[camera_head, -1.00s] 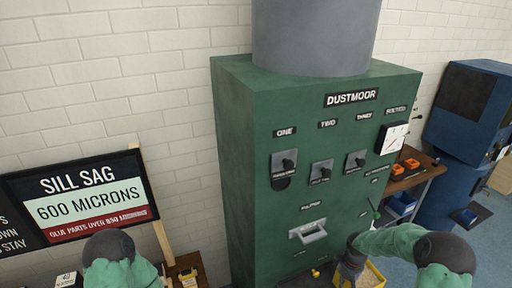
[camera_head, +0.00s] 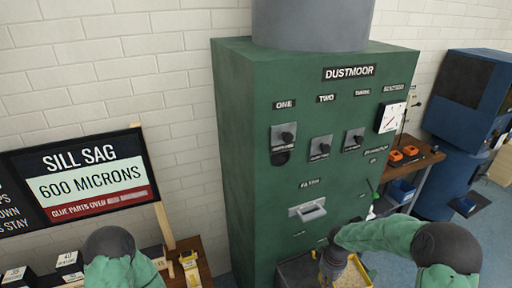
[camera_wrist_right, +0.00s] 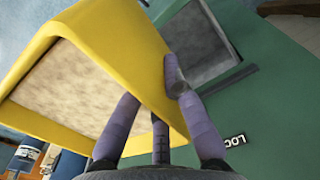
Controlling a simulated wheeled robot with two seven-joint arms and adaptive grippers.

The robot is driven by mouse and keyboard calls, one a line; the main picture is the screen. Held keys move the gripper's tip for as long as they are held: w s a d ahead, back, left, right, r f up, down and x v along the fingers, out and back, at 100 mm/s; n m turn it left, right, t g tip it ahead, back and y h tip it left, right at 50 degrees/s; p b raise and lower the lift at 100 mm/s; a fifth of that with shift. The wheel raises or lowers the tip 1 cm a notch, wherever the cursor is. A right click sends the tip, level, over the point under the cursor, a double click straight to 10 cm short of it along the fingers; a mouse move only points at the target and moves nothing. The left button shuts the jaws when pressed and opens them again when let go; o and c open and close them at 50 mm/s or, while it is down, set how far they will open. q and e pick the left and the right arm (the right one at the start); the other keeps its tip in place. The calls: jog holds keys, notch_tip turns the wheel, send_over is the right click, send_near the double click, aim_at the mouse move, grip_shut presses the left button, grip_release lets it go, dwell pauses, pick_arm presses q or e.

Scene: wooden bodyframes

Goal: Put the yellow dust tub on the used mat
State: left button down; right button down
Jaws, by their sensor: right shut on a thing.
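The yellow dust tub (camera_head: 355,276) is low at the foot of the green cabinet in the head view, partly cut by the lower edge. In the right wrist view the tub (camera_wrist_right: 90,22) is large and close, with a pale, dusty fill inside its yellow walls. My right gripper (camera_head: 331,268) is shut on the tub's wall; its purple fingers (camera_wrist_right: 158,100) lie on both sides of that wall. My left arm shows at the lower left, but its gripper is out of view. I cannot make out the used mat in either view.
The green Dustmoor cabinet (camera_head: 240,150) stands right behind the tub, with knobs and a handle (camera_head: 308,211) on its front. A dark recess (camera_wrist_right: 195,45) in green shows beside the tub. A wooden bench (camera_head: 418,160) and a blue machine (camera_head: 465,120) stand to the right.

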jog(key=s+a+m+b, duration=0.2)
jog(key=s+a+b, duration=0.2)
jog(key=a, duration=0.2)
jog(key=shift+s+a+f, duration=0.35)
jog(key=shift+a, duration=0.05)
jog(key=shift+f, duration=0.15)
